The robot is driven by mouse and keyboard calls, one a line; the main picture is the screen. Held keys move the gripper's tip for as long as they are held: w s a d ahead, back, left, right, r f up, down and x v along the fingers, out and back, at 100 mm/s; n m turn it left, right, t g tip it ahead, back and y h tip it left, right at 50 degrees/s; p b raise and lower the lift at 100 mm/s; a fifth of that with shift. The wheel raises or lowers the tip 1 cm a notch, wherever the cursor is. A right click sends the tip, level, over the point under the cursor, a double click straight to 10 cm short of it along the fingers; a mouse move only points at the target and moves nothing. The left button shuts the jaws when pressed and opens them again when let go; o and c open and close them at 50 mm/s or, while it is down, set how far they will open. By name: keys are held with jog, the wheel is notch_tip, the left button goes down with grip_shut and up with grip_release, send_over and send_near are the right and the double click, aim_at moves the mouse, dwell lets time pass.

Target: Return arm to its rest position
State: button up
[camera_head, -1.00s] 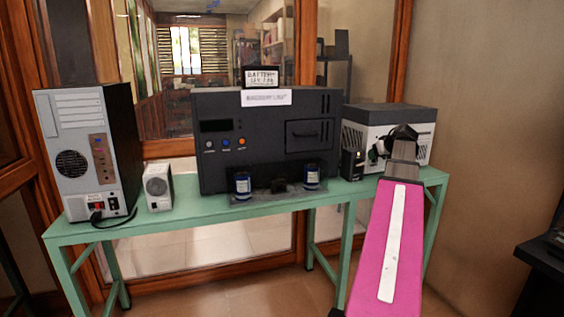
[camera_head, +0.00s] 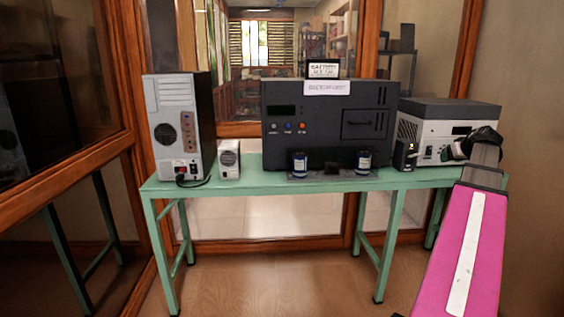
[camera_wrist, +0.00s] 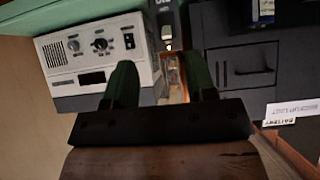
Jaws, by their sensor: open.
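My pink arm reaches up at the right of the head view, and my dark gripper (camera_head: 462,150) is at its far end, in front of the white and grey box (camera_head: 440,128). In the wrist view, which looks upside down, my gripper (camera_wrist: 160,78) shows two green fingers spread apart with nothing held between them. The white box with knobs (camera_wrist: 75,52) is behind the left finger there, and the black cabinet (camera_wrist: 275,75) is to the right. From these views I cannot tell how far the fingers are from the box.
A green table (camera_head: 270,187) carries a computer tower (camera_head: 180,125), a small white speaker-like box (camera_head: 229,160), the black cabinet (camera_head: 325,120) and two dark blue cylinders (camera_head: 299,164). A wood-framed glass wall stands behind. Floor (camera_head: 270,280) is clear in front.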

jog(key=w+a+f+m+t+h, duration=0.1)
jog(key=w+a+f+t+h, duration=0.2)
jog(key=a, duration=0.4)
jog(key=w+a+f+m+t+h, duration=0.1)
jog(key=w+a+f+t+h, duration=0.1)
jog(key=w+a+t, duration=0.45)
jog(key=s+a+f+m+g+h, duration=0.1)
jog(key=s+a+f+g, duration=0.35)
jog(key=f, duration=0.35)
jog(key=s+a+f+m+g, duration=0.1)
jog(key=s+a+f+g, duration=0.2)
jog(key=a+f, duration=0.3)
jog(key=s+a+f+m+g+h, duration=0.1)
jog(key=s+a+f+g, duration=0.25)
jog(key=f, duration=0.55)
jog(key=s+a+f+n+g+y, duration=0.2)
jog(key=s+a+f+g+y, duration=0.1)
jog(key=s+a+f, duration=0.3)
jog(key=s+a+f+n+g+y, duration=0.2)
jog(key=s+a+f+g, duration=0.4)
jog(key=s+a, duration=0.3)
jog(key=a+y, duration=0.1)
jog(key=a, duration=0.1)
jog(key=shift+s+a+f, duration=0.25)
jog(key=shift+a+f, duration=0.05)
